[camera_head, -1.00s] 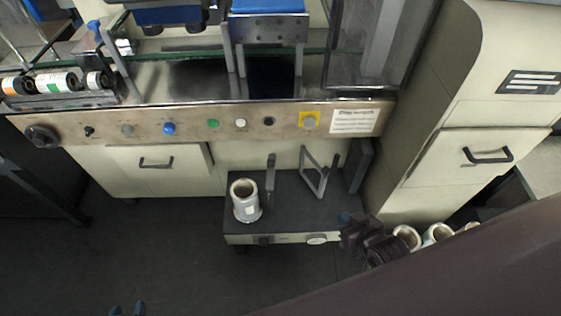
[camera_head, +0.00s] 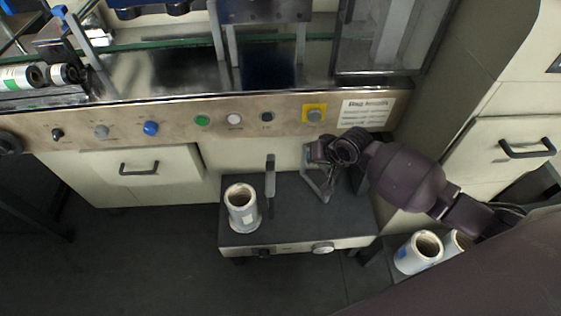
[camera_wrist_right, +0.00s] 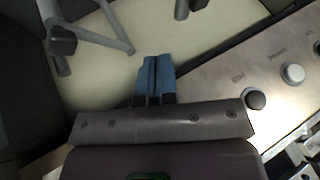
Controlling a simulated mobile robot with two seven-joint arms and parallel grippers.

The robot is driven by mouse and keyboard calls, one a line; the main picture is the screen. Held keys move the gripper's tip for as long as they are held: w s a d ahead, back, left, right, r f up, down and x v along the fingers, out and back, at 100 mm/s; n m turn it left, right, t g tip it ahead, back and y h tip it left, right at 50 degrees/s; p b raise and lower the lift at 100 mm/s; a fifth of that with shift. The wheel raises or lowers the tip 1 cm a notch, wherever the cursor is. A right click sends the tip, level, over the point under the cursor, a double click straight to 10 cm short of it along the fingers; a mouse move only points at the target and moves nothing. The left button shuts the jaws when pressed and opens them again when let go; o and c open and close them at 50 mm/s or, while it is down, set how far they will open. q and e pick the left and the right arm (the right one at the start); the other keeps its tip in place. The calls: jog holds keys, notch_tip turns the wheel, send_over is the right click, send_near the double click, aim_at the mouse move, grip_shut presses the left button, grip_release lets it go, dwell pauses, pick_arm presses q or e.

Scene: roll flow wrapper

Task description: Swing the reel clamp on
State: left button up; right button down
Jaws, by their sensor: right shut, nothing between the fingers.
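A white reel (camera_head: 241,207) with a brown core stands upright on the dark shelf (camera_head: 292,222) below the panel. A grey upright bar (camera_head: 270,180) stands beside it. A grey angled metal frame (camera_head: 326,188) stands to the right; I cannot tell for sure which is the reel clamp. My right gripper (camera_head: 312,153) is at the frame's upper end and hides part of it. In the right wrist view its blue fingers (camera_wrist_right: 154,77) are shut and empty, with a grey frame (camera_wrist_right: 108,30) and dark knob (camera_wrist_right: 62,41) ahead to the left, apart from them.
The steel control panel (camera_head: 260,104) with several buttons runs above the shelf. A cream cabinet (camera_head: 500,110) stands at the right. More reels (camera_head: 416,254) stand at lower right, beside my right arm. Dark floor is clear at lower left.

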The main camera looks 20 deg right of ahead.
aim_at(270, 171)
dwell(0.3)
pick_arm(q)
jog(key=f+b, duration=0.1)
jog(key=b, duration=0.2)
jog(key=f+m+b, duration=0.1)
jog(key=shift+w+d+f+b, duration=0.3)
jog(key=shift+d+b, duration=0.05)
pick_arm(e)
jog(key=w+a+f, duration=0.6)
jog(key=f, duration=0.2)
jog(key=shift+w+a, duration=0.35)
jog(key=shift+a, duration=0.05)
pick_arm(q)
jog(key=shift+s, duration=0.15)
